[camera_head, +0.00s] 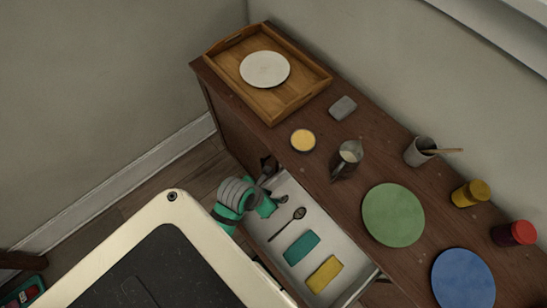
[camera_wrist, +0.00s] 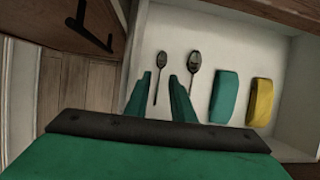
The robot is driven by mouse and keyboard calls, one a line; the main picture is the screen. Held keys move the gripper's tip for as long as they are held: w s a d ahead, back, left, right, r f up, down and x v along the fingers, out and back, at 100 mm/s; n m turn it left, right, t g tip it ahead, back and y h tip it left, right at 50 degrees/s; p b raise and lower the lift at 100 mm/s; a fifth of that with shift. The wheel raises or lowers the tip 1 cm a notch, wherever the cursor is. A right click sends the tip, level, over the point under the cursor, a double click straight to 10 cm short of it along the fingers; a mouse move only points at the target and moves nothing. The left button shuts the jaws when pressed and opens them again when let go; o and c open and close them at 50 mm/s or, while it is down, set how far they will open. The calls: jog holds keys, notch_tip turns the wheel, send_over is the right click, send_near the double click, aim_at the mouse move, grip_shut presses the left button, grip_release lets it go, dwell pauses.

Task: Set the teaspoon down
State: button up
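A small dark teaspoon (camera_wrist: 163,61) lies in the open drawer (camera_head: 318,228), on its pale floor, bowl toward the drawer's far side. My gripper (camera_wrist: 160,76) is over the drawer with its two green fingers apart, one on each side of the teaspoon's handle, with visible gaps. Neither finger appears to touch it. In the head view my gripper (camera_head: 272,205) reaches into the drawer's left end and partly hides the teaspoon. A larger spoon (camera_wrist: 194,62) lies just right of the right finger; it also shows in the head view (camera_head: 299,213).
A teal block (camera_wrist: 224,95) and a yellow block (camera_wrist: 261,101) lie right of the spoons. On the cabinet top are a wooden tray (camera_head: 222,55) with a white plate (camera_head: 265,69), a metal pitcher (camera_head: 347,157), a cup (camera_head: 417,153), a green plate (camera_head: 393,215) and jars.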

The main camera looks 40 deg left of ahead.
jog(key=v, duration=0.7)
jog(key=shift+r, duration=0.25)
jog(key=shift+d, duration=0.15)
